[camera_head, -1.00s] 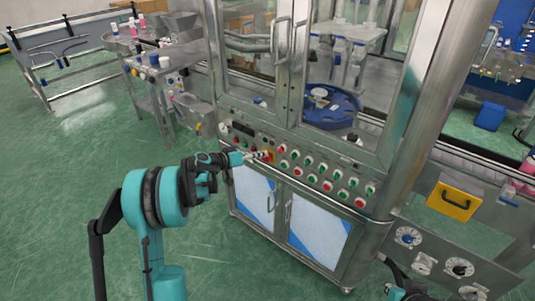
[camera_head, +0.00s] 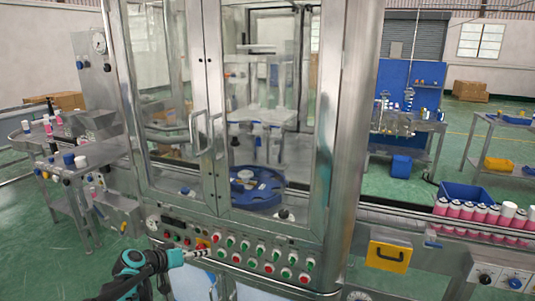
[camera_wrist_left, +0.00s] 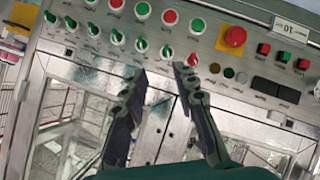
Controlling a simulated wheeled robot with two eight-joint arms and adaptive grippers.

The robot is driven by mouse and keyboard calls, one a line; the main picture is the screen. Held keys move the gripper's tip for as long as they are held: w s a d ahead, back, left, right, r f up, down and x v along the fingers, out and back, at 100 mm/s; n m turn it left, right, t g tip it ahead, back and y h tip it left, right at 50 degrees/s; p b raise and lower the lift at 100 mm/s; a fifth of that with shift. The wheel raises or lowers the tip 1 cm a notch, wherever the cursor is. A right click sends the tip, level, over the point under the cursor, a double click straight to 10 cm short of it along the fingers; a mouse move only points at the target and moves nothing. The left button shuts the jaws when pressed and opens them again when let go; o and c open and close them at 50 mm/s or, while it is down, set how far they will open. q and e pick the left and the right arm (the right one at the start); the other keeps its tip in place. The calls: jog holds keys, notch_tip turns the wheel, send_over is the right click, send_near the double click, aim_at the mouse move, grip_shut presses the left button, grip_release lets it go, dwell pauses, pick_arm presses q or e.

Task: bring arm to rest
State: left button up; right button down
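My left gripper (camera_head: 203,251) comes in low at the left in the head view, in front of the control panel (camera_head: 240,250) of the steel-framed machine. Its fingertips are near the left half of the button rows. In the left wrist view the gripper (camera_wrist_left: 160,74) has its two dark fingers apart with nothing between them. The red emergency button (camera_wrist_left: 235,37) lies up and right of the fingers, beside green and red knobs. I cannot tell whether the fingertips touch the panel. My right gripper is out of view.
A blue round turntable (camera_head: 262,199) sits behind the glass doors. A yellow handled panel (camera_head: 389,257) is at the right. A blue bin (camera_head: 465,195) and pink bottles (camera_head: 467,210) stand on the right conveyor. A side table (camera_head: 70,195) is at the left.

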pick_arm(q)
jog(key=s+d+g+y, duration=0.1)
jog(key=s+d+y, duration=0.2)
jog(key=s, duration=1.3)
jog(key=s+d+f+g+y, duration=0.1)
jog(key=s+d+y, duration=0.2)
jog(key=s, duration=1.3)
jog(key=shift+s+d+f+g+y, duration=0.2)
jog(key=shift+s+d+g+y, duration=0.1)
jog(key=shift+s+g, duration=0.1)
